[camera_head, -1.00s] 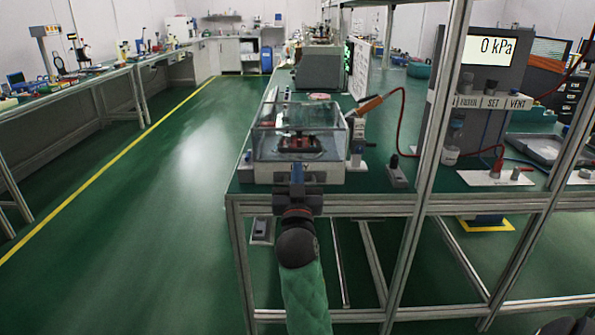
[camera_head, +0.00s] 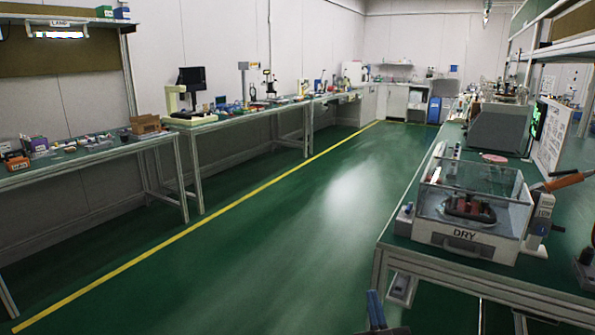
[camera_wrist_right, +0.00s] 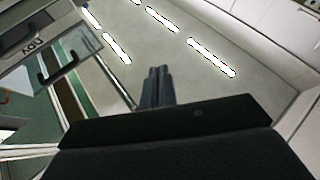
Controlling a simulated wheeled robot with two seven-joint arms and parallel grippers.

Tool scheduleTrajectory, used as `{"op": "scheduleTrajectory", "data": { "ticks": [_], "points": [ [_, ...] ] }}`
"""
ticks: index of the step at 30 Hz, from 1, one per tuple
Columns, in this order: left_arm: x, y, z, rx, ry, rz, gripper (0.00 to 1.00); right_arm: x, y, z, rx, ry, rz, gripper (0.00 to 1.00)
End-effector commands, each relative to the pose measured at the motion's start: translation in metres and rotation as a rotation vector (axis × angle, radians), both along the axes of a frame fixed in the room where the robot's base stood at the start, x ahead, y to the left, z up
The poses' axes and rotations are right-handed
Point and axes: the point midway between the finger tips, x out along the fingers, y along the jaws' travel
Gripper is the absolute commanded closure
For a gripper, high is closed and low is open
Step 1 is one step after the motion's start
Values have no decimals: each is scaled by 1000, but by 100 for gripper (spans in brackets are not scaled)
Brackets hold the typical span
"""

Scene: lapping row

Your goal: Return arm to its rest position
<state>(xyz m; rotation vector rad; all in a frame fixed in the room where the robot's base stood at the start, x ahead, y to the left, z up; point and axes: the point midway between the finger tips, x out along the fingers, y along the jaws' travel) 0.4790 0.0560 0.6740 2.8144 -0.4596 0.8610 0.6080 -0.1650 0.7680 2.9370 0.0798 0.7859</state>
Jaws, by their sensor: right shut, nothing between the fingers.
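My right gripper (camera_head: 376,308) shows at the bottom edge of the head view, low in front of the right bench. Its fingers are shut with nothing between them, and most of the arm is out of the picture. In the right wrist view the shut fingers (camera_wrist_right: 157,84) point up towards the ceiling lights. The clear-lidded box marked DRY (camera_head: 466,222) stands on the right bench, its lid down. The gripper is apart from it. My left gripper is in no view.
The right bench (camera_head: 525,288) has its corner and metal frame close to my right gripper. A long bench with instruments (camera_head: 95,153) runs along the left wall. The green floor (camera_head: 270,240) with a yellow line is clear between them.

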Motion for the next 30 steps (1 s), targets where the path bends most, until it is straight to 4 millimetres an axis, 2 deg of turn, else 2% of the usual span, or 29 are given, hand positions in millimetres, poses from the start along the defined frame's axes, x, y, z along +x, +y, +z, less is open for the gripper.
{"op": "scheduleTrajectory", "data": {
  "ticks": [1,3,6,12,24,30],
  "points": [
    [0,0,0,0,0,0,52,-14,19,-17,9,-1,57,100],
    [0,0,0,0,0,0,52,-31,39,-32,26,-13,115,100],
    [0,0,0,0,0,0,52,-52,58,-48,54,-24,174,100],
    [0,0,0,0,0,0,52,-85,84,-69,105,-38,248,100],
    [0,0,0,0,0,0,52,-131,110,-96,190,-48,323,100],
    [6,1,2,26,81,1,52,-124,109,-92,176,33,313,100]
  ]
}}
